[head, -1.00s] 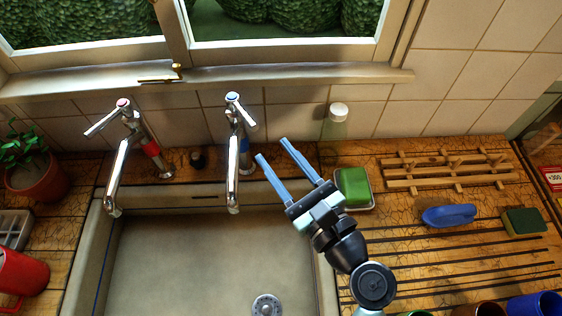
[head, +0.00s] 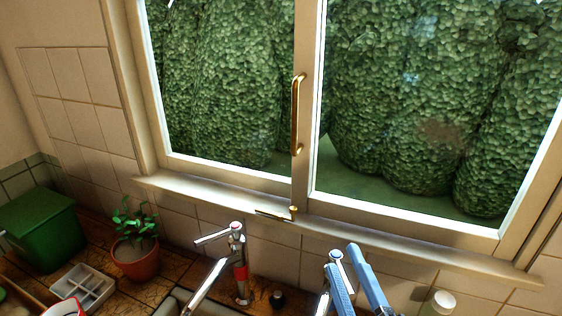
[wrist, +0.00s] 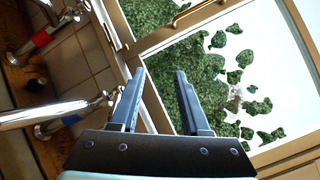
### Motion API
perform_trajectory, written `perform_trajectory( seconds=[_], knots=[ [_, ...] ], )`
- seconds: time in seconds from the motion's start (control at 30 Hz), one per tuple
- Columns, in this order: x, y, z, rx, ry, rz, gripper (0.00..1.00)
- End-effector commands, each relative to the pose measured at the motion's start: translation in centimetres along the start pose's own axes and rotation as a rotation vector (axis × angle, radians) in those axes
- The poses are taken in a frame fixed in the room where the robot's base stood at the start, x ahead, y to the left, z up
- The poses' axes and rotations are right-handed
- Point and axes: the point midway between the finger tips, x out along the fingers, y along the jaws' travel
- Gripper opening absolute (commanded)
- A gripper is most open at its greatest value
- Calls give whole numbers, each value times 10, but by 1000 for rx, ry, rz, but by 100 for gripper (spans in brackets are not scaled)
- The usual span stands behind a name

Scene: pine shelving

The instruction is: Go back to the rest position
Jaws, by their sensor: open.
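My gripper (head: 354,280) shows at the bottom of the head view, its two blue fingers pointing up in front of the tap with the blue mark (head: 337,262). In the wrist view my gripper (wrist: 160,80) is open, with nothing between its parallel fingers. The fingers point toward the window (wrist: 240,85) and its frame. The rest of my arm is below the head view's edge.
The tap with the red band (head: 240,268) stands left of my gripper. The window sill (head: 330,232) runs behind. A potted plant (head: 135,255), a white divided tray (head: 83,288) and a green bin (head: 42,228) stand at left.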

Motion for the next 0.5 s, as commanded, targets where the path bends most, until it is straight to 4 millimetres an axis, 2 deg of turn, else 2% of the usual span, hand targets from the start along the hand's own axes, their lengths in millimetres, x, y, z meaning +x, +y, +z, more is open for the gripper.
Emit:
perform_trajectory(
  seconds=[0.03, 0.1, 0.23, 0.37, 0.4, 0.5],
  knots=[
    [16, -24, 28, -206, -27, -41, 46],
    [31, -52, 60, -492, -33, -103, 46],
    [43, -109, 124, -999, 7, -254, 46],
    [35, -166, 189, -1451, 130, -434, 46],
    [29, -182, 206, -1569, 182, -484, 46],
    [10, -216, 244, -1803, 325, -593, 46]
  ],
)
